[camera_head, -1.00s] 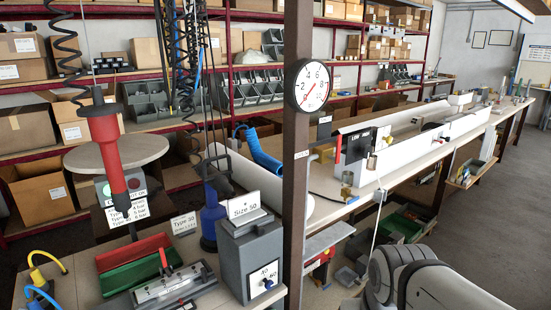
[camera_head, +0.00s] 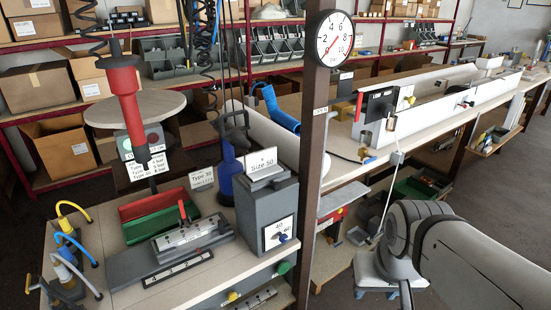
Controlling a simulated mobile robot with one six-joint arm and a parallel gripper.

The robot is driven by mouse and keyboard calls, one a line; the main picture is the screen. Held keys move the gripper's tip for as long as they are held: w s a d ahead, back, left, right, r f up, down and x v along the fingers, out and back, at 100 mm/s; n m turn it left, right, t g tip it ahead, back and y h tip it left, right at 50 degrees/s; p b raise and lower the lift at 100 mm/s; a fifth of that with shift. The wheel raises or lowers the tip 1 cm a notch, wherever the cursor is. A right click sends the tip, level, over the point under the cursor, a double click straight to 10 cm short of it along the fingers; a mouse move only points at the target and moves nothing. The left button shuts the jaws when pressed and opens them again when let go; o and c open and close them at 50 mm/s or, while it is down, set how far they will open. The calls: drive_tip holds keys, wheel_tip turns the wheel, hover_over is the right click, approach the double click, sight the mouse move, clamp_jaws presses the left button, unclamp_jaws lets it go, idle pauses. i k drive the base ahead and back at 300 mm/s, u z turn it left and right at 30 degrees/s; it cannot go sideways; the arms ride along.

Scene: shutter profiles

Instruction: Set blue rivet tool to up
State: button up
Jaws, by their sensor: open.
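The blue rivet tool (camera_head: 228,175) stands roughly upright at the back of the workbench (camera_head: 135,290), left of the dark post. Its blue body is below and a dark upper part with a hook-like shape is above, near hanging black cables. A grey box (camera_head: 262,212) with a "Size 50" card partly hides its lower right side, so I cannot tell whether it rests on the bench. My white and grey arm links show at the right, apart from the tool. My gripper is not in view.
A red tool (camera_head: 125,85) hangs from a coiled cord. A red and green tray (camera_head: 160,215), a grey fixture (camera_head: 192,238) and coloured hoses (camera_head: 75,222) occupy the bench. The dark post (camera_head: 312,140) with a gauge (camera_head: 334,38) stands between tool and arm.

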sight(232, 137)
drive_tip(key=k, duration=0.4)
drive_tip(key=u, duration=0.7)
drive_tip(key=i, duration=0.85)
